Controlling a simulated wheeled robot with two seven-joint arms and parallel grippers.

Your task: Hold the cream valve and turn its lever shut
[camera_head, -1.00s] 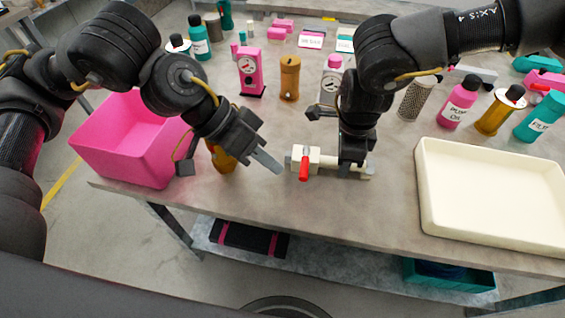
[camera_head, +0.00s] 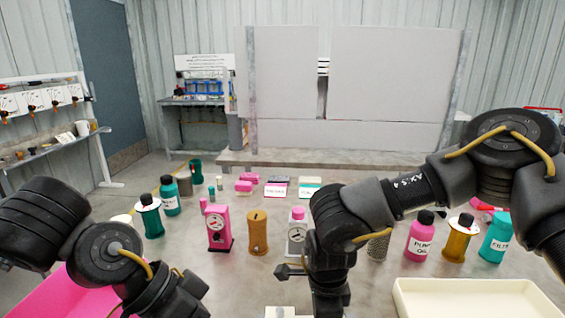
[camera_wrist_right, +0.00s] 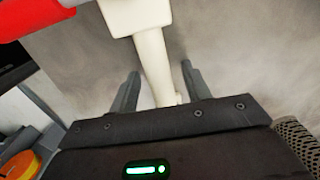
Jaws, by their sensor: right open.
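The cream valve (camera_wrist_right: 136,14) shows in the right wrist view, with its cream pipe running down between my fingers. Its red lever (camera_wrist_right: 32,16) is at the top left of that view, partly cut off. In the head view only a sliver of the valve (camera_head: 280,313) shows at the bottom edge, and the lever is out of frame there. My right gripper (camera_wrist_right: 160,73) is open, one finger on each side of the pipe, with gaps visible.
A pink bin (camera_head: 62,297) is at the lower left and a cream tray (camera_head: 480,298) at the lower right. Behind the valve stand a pink gauge unit (camera_head: 217,228), an ochre cylinder (camera_head: 258,233) and several bottles.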

